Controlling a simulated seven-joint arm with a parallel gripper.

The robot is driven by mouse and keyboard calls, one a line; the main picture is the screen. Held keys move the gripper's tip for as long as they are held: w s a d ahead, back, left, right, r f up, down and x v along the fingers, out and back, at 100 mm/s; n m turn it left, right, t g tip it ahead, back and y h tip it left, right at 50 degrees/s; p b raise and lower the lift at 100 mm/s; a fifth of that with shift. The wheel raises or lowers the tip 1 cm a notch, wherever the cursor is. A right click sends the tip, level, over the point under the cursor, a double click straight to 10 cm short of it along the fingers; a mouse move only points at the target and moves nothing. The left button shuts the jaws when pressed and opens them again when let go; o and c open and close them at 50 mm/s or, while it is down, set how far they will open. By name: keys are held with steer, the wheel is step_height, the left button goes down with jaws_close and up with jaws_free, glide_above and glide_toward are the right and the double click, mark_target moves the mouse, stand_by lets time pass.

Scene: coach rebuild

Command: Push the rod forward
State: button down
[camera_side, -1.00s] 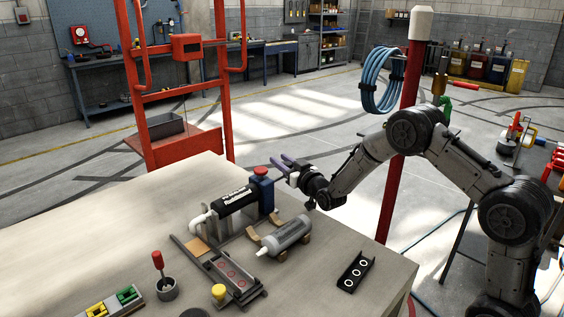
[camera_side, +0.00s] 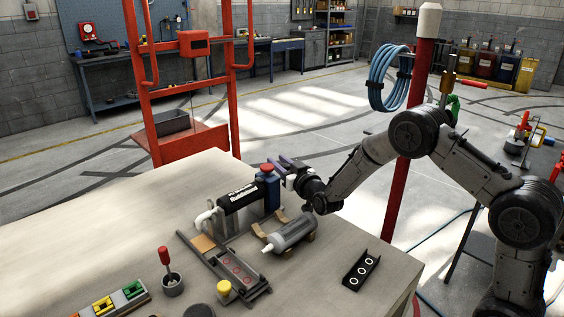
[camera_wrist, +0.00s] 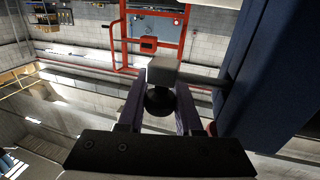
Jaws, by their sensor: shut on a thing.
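My gripper (camera_side: 281,164) is at the back end of a black tube device (camera_side: 238,198) on the table, beside its blue end block (camera_side: 268,186) with a red cap. In the wrist view, the two fingers of my gripper (camera_wrist: 160,95) stand on both sides of a grey end piece (camera_wrist: 163,70) and a dark round knob. A thin grey rod (camera_wrist: 203,80) runs from the end piece to the right, to the large blue block (camera_wrist: 272,75). The fingers are shut on this rod end. In the side view the rod is hidden.
A grey cylinder (camera_side: 290,236) lies on a wooden cradle in front of the device. A black tray (camera_side: 361,270), a flat fixture (camera_side: 235,270) and a red-handled tool (camera_side: 166,262) in a cup are also on the table. A red post (camera_side: 408,170) stands behind my arm.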

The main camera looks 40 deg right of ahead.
steer(key=c, duration=0.6)
jaws_free()
steer(key=shift+a, duration=0.35)
